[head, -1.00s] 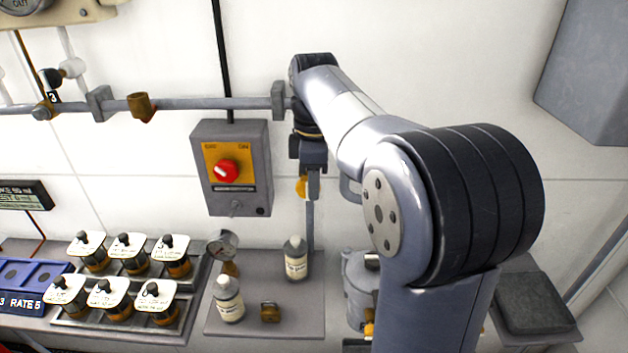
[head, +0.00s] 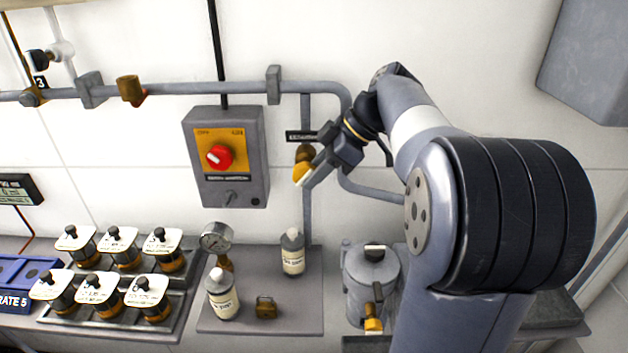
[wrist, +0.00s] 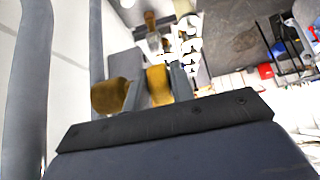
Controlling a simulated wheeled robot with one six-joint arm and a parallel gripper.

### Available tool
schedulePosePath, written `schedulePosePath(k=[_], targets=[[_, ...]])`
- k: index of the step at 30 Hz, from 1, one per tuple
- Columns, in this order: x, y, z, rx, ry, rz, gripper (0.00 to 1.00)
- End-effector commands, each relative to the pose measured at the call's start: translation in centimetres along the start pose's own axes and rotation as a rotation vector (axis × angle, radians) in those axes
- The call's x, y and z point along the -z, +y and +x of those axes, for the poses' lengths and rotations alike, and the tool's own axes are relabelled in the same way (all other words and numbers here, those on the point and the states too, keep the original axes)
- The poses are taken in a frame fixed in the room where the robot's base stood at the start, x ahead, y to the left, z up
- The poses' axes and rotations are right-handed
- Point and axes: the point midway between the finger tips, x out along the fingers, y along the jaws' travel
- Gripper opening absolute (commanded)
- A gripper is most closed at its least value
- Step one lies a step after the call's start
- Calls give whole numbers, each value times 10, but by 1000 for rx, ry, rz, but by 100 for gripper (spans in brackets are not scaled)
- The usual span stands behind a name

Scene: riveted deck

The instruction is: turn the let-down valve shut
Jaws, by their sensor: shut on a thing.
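The valve is a brass body (head: 304,153) on the vertical pipe right of the switch box, with a small dark label plate (head: 300,136) above it that I cannot read. Its yellow handle (head: 301,173) sticks out just below the body. My gripper (head: 308,178) reaches in from the upper right, tilted, and is shut on the handle. In the wrist view the yellow handle (wrist: 159,85) sits between the two fingers, and the brass body (wrist: 110,96) is beside them on the left. The fingers partly hide the handle.
A grey switch box (head: 226,158) with a red knob hangs close on the left. Grey pipes (head: 370,190) bend around behind my gripper.

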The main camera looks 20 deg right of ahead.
Motion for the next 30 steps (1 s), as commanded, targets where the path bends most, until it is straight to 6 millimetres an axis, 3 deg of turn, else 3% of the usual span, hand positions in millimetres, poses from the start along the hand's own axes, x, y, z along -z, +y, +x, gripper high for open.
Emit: schedulePosePath(k=[18, 30], targets=[[-14, 0, 17, -3, 579, -1, 1], [-12, 0, 18, -1, 836, 0, 1]])
